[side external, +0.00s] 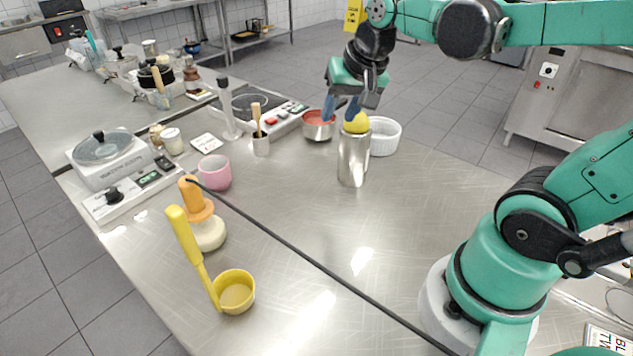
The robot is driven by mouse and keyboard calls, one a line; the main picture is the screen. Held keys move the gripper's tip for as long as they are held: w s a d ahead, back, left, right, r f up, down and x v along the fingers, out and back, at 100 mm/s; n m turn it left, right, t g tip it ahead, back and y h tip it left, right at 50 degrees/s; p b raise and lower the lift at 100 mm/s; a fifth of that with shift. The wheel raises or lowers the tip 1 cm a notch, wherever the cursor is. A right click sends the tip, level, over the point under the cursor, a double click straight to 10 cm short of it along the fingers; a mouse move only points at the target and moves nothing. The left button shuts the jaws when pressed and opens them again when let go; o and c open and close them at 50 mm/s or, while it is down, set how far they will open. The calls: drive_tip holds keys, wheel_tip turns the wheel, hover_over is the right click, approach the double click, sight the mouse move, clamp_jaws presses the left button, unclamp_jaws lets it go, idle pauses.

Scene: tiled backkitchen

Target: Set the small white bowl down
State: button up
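A small white bowl (386,137) with a ribbed wall stands upright on the steel table, behind and right of a steel cylinder (353,165). The cylinder hides part of its left side. My gripper (340,112) is above and left of the bowl, pointing down, with its two blue fingers apart. I see nothing held between them. The right fingertip is close to a yellow round thing (356,123) on top of the cylinder; I cannot tell whether they touch. The left fingertip overlaps a small steel pan with red contents (318,128) in the picture.
A pink cup (215,172), a yellow ladle (234,292) and an orange-handled white tool (208,234) stand on the left. A black cable (290,248) crosses the table. Burners and jars line the far-left edge. The table's middle right is clear.

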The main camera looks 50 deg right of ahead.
drive_tip(key=s+a+f+n+t+y, duration=0.1)
drive_tip(key=s+a+f+n+t, duration=0.1)
drive_tip(key=a+n, duration=0.5)
drive_tip(key=shift+s+a+f+n, duration=0.15)
drive_tip(key=shift+a+n, duration=0.05)
drive_tip(key=shift+n, duration=0.1)
idle(0.7)
